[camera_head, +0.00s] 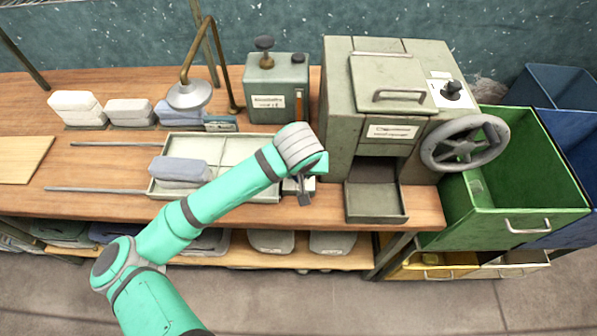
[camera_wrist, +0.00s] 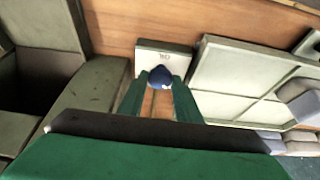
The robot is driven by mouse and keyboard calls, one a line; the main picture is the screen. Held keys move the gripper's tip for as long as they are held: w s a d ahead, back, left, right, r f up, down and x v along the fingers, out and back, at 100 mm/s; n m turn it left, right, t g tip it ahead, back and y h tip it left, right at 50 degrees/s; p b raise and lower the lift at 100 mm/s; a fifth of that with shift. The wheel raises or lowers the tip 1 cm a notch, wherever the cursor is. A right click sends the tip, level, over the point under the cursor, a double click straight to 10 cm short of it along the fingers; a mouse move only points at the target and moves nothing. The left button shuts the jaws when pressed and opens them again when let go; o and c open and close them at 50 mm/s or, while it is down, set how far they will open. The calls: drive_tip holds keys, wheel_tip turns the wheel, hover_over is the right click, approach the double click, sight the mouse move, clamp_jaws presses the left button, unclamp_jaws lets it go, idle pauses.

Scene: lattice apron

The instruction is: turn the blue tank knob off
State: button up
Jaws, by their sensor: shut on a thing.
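The blue knob (camera_wrist: 160,74) shows in the wrist view between the tips of my gripper (camera_wrist: 160,84), which is shut on it. A small white mark shows on its right side. The knob stands in front of a small pale plate (camera_wrist: 150,52) with dark lettering too small to read surely. In the head view my gripper (camera_head: 304,190) points down at the front part of the bench, between the pale tray and the grey-green machine. The knob is hidden there behind my gripper, and its turned position cannot be told.
A divided tray (camera_head: 235,150) with a grey-blue block lies left of my gripper. A grey-green machine (camera_head: 342,110) with a handwheel (camera_head: 465,143) and an open chute (camera_head: 376,202) stands close on the right. A labelled tank (camera_head: 262,78) stands behind. Green (camera_head: 545,165) and blue bins stand at right.

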idle(0.4)
drive_tip(key=o, duration=1.1)
drive_tip(key=shift+c, duration=0.2)
drive_tip(key=v, duration=1)
drive_tip(key=shift+r, duration=0.4)
drive_tip(key=shift+s, duration=0.1)
